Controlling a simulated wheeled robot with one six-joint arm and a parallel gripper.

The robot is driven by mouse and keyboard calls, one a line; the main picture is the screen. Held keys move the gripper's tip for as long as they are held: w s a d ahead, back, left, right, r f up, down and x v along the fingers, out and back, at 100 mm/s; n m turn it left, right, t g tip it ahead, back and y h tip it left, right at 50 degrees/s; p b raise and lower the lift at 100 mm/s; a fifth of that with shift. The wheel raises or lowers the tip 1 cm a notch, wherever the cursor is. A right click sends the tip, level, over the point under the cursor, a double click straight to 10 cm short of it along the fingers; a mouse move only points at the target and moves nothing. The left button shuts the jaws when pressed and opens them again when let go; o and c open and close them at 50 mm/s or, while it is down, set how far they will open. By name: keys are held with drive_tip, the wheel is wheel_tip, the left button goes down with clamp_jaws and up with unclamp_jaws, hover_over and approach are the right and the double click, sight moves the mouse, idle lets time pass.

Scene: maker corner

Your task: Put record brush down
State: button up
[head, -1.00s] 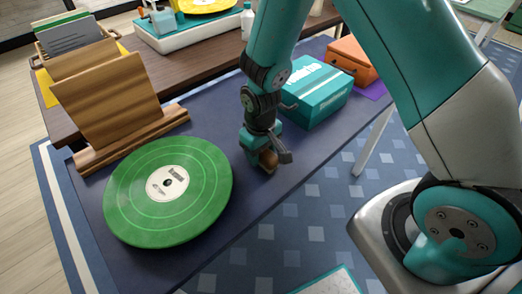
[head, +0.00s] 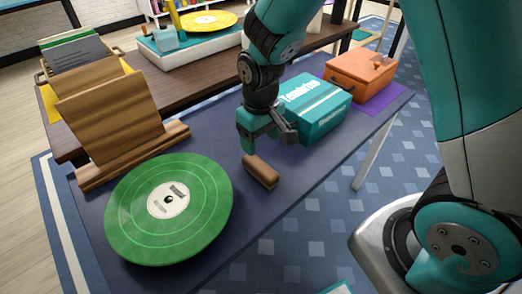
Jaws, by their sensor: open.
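The record brush (head: 261,171), a small brown block with rounded edges, lies on the dark blue mat of the table (head: 222,262). It is to the right of the green record. My gripper (head: 268,148) is just above and behind the brush. Its jaws are open and appear apart from the brush, with nothing visible between them.
A green record (head: 168,208) lies at the left front, below a wooden stand (head: 110,120). A teal box (head: 318,110) stands close to the right of my gripper, with an orange box (head: 362,72) beyond it. Bare mat surrounds the brush.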

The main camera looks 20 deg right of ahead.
drive_tip(key=s+a+r+n+y, duration=0.1)
drive_tip(key=s+a+r+y, duration=0.1)
drive_tip(key=s+r, duration=0.6)
drive_tip(key=s+a+r+n+y, duration=0.2)
drive_tip(key=s+r, duration=0.7)
drive_tip(key=s, duration=0.1)
drive_tip(key=shift+s+a+r, duration=0.2)
drive_tip(key=shift+s+r, duration=0.05)
drive_tip(key=shift+r, duration=0.05)
wheel_tip(320, 180, up, 8)
drive_tip(key=p, duration=0.8)
drive_tip(key=shift+c, duration=0.4)
